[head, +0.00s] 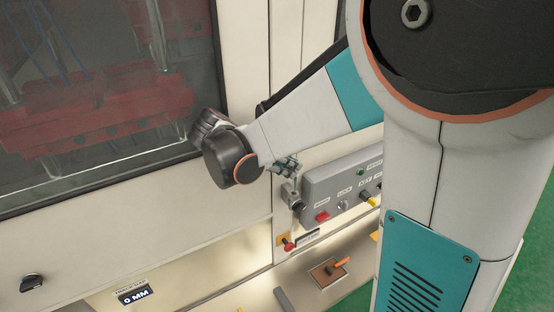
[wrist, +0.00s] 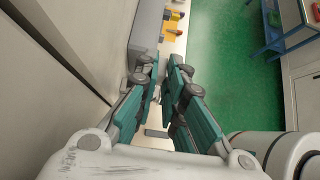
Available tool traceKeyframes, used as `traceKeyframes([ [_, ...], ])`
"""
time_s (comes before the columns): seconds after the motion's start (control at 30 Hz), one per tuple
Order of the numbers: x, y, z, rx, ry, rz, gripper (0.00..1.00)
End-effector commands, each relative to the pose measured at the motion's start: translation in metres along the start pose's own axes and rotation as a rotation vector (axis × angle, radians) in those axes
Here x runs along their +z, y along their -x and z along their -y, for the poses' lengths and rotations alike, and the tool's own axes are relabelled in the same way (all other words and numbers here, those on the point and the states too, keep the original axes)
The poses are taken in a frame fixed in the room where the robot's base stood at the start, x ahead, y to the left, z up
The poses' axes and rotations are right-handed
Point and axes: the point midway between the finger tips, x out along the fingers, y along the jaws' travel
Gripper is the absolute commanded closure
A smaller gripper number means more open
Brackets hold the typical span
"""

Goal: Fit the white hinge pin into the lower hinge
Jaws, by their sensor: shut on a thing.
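My gripper (head: 285,166) is at the white door post, just left of the grey control box, with its fingers partly hidden by my wrist in the head view. In the wrist view my gripper (wrist: 161,64) has its teal fingers close together with a narrow gap at the tips. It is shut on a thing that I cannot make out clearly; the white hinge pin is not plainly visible. A small grey metal bracket (head: 292,195) sits directly below the fingers in the head view. It may be the lower hinge, but I cannot tell whether anything is in it.
The grey control box (head: 342,186) with a red button (head: 321,216) is close to the right of the fingers. A red knob (head: 288,245) and an orange-handled tool (head: 340,263) are below. The machine window (head: 100,150) is left. Green floor (wrist: 220,60) lies open at right.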

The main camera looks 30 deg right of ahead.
Motion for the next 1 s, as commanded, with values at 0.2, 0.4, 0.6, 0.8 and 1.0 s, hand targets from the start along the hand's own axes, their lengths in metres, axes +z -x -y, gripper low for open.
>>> traceKeyframes([
  [0.2,-0.0002,-0.0002,0.0001,0.0,0.0,0.0,1.0],
  [0.4,-0.0001,-0.0002,0.0001,0.0,0.0,0.0,1.0],
  [0.6,-0.0026,-0.0023,0.0,0.0,0.0,0.0,1.0],
  [0.8,-0.0061,-0.0055,0.0,0.0,0.0,0.0,1.0],
  [1.0,-0.0095,-0.0085,0.0,0.0,0.0,0.0,1.0],
])
